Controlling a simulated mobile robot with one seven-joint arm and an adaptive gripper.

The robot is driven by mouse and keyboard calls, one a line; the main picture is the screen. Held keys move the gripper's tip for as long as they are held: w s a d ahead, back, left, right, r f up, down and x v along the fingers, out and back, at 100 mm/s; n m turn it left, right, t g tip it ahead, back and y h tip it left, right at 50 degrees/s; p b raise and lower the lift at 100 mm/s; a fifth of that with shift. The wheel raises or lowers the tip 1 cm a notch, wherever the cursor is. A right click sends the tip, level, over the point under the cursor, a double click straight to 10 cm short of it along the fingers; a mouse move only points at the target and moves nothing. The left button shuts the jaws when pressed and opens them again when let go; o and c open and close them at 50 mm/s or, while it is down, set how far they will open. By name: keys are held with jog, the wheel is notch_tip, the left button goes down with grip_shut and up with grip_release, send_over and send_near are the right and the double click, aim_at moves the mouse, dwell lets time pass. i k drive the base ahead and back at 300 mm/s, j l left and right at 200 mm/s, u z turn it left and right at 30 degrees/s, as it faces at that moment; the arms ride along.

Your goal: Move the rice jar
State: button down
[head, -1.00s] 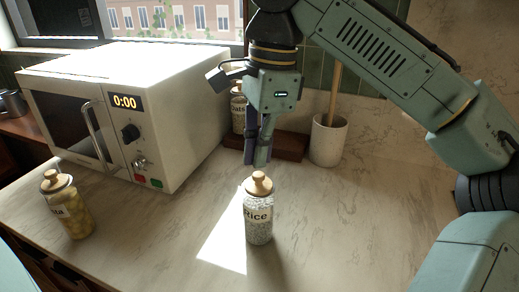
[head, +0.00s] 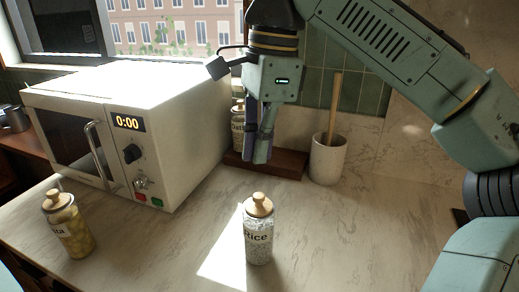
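The rice jar (head: 259,232) stands upright on the marble counter in the head view, with a wooden knob lid, a "Rice" label and white grains in clear glass. My gripper (head: 259,160) points down above and behind the jar, clear of its lid. Its fingers hang close together with nothing visible between them; from this angle I cannot tell whether they are fully closed.
A pasta jar (head: 67,226) stands at the left. A white microwave (head: 150,130) fills the back left. An oats jar (head: 238,125), partly hidden by my gripper, is at a wooden rack (head: 285,164). A utensil crock (head: 327,160) stands right of it. Counter right of the rice jar is clear.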

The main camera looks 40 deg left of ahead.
aim_at(258, 232)
jog(key=k, duration=1)
